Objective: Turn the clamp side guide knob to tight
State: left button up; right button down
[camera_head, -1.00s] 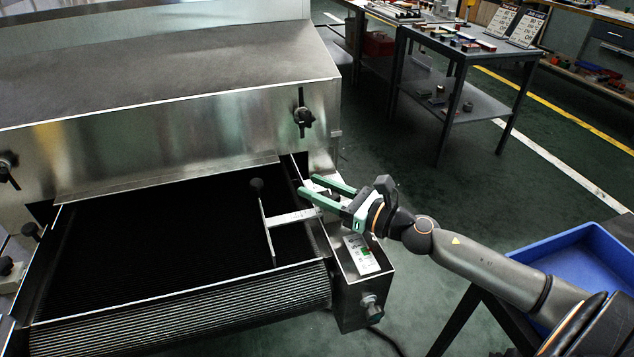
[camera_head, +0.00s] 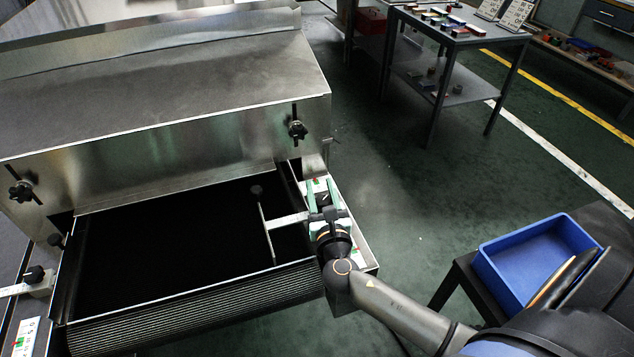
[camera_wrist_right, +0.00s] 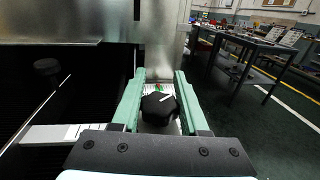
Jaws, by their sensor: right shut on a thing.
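The clamp side guide knob is a black lobed knob (camera_wrist_right: 158,107) with a white pointer line toward the upper right in the right wrist view. It sits between the two green fingers of my right gripper (camera_wrist_right: 157,100), which is shut on it. A small label (camera_wrist_right: 158,87) with red and green marks lies just beyond the knob. In the head view my right gripper (camera_head: 325,208) is over the block at the conveyor's right side and hides most of the knob. The side guide's bar (camera_head: 287,222) runs left from there to an upright rail (camera_head: 266,236). My left gripper is not in view.
The dryer housing (camera_head: 170,150) stands behind, with black knobs (camera_head: 297,129) on its front. The dark belt (camera_head: 160,250) lies left. Another clamp knob (camera_head: 34,273) is at the left edge. A blue bin (camera_head: 535,262) stands right; the floor between is clear.

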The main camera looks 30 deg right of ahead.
jog(key=m+g+h, duration=0.2)
jog(key=h, duration=0.1)
jog(key=m+h, duration=0.1)
jog(key=shift+s+d+g+h, duration=0.2)
jog(key=shift+d+g+h, duration=0.1)
jog(key=shift+g, duration=0.1)
jog(key=shift+s+d+m+g+h, duration=0.1)
jog(key=shift+m+g+h, duration=0.4)
jog(key=shift+m, duration=0.05)
jog(key=shift+s+d+m+g+h, duration=0.1)
jog(key=shift+m+g+h, duration=0.4)
jog(key=shift+m, duration=0.05)
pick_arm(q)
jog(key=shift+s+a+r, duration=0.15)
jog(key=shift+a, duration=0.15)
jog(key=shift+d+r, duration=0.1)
pick_arm(e)
jog(key=shift+d+m+g+h, duration=0.1)
jog(key=shift+m+g+h, duration=0.2)
jog(key=shift+g, duration=0.1)
jog(key=shift+c, duration=2.2)
grip_release()
pick_arm(q)
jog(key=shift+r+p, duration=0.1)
jog(key=shift+p, duration=0.2)
pick_arm(e)
jog(key=shift+s, duration=0.1)
